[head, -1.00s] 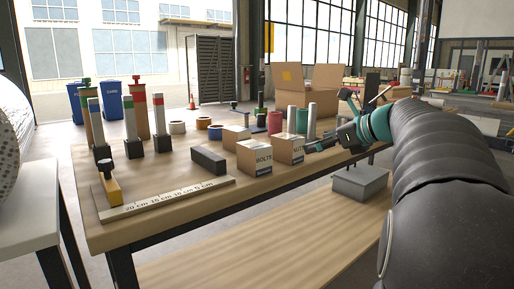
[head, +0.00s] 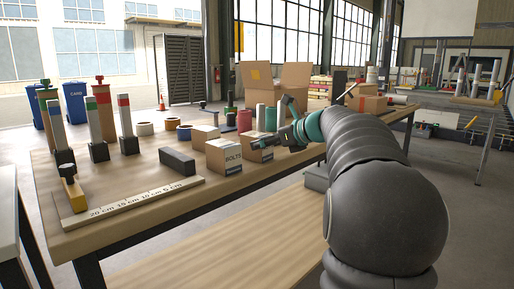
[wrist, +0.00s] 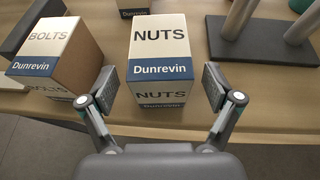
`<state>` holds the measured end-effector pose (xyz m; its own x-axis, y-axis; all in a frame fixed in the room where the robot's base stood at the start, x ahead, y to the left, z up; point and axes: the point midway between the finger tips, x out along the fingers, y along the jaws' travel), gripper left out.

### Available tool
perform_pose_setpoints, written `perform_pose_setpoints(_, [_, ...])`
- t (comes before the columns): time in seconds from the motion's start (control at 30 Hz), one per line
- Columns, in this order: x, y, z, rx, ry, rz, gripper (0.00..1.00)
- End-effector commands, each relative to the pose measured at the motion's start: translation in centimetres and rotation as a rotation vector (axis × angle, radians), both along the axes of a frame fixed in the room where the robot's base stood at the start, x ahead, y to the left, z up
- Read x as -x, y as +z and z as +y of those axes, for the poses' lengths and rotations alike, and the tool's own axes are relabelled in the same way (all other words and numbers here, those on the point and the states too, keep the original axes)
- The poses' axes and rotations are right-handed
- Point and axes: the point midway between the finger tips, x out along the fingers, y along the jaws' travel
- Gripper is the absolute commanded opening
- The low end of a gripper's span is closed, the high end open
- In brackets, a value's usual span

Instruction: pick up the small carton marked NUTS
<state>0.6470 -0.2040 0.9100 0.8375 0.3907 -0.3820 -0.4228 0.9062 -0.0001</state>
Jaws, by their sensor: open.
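The small NUTS carton (wrist: 160,40), white above with a blue Dunrevin band, stands on the wooden table in the middle of the wrist view. My gripper (wrist: 159,88) is open, with one finger to each side of the carton's near end and gaps showing on both sides. The jaws are empty. In the head view my gripper (head: 278,140) is at the right side of the NUTS carton (head: 251,154), hiding part of it.
The BOLTS carton (wrist: 50,50) stands close left of the NUTS carton. Another Dunrevin carton (wrist: 138,12) is behind. A dark base with grey posts (wrist: 262,42) is at the right. A dark block (head: 177,161) and a ruler board (head: 133,203) lie further left on the table.

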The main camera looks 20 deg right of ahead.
Motion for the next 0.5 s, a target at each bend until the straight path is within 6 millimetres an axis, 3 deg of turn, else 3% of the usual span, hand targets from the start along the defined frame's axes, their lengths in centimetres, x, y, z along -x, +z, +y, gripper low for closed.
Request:
perform_pose_setpoints(0.23, [-2.9, -1.4, 1.3, -0.001, 0.003, 0.001, 0.9])
perform_pose_setpoints(0.5, [-3.3, -1.5, 1.4, 0.0, 0.0, 0.0, 0.9])
